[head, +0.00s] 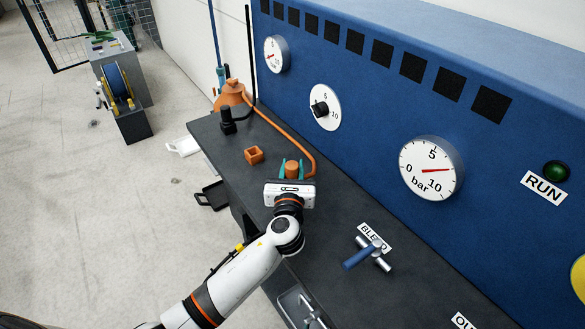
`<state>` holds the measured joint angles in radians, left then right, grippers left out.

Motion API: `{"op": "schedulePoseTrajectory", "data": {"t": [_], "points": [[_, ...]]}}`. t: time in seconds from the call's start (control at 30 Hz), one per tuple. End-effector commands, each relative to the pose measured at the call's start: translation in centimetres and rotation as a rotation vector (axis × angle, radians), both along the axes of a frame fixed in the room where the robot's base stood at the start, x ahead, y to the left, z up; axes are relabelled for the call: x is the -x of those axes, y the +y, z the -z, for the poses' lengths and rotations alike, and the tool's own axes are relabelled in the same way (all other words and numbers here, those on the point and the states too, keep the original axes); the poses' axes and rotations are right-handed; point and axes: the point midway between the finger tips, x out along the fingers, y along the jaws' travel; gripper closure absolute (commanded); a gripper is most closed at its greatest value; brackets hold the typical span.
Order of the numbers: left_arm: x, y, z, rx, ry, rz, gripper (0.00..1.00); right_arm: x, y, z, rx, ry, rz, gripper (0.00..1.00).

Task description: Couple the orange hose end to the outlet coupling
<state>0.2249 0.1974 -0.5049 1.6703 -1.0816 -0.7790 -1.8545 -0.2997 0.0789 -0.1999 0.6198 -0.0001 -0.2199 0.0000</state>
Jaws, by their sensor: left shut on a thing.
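The orange hose end (292,167) is a short orange cylinder between the teal fingers of my left gripper (292,172). The gripper is shut on it above the dark bench top. The orange hose (293,127) runs from the hose end back along the panel to an orange heap at the far left end of the bench. The outlet coupling does not show; only part of a label starting "OU" (463,321) is cut off at the bottom edge. My right gripper is not in view.
A blue-handled valve (362,255) stands by the BLEED label (374,237). The blue panel (350,80) with gauges borders the bench. Bench between gripper and valve is clear.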

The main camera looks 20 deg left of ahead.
Motion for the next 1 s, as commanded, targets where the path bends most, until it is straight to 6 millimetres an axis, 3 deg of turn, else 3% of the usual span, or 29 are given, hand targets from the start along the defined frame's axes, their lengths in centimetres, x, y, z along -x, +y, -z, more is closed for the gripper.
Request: {"op": "schedulePoseTrajectory", "data": {"t": [1.0], "points": [[0.0, 0.0, 2.7, 0.000, 0.000, 0.001, 0.95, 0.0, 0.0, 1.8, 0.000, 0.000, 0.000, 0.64]]}}
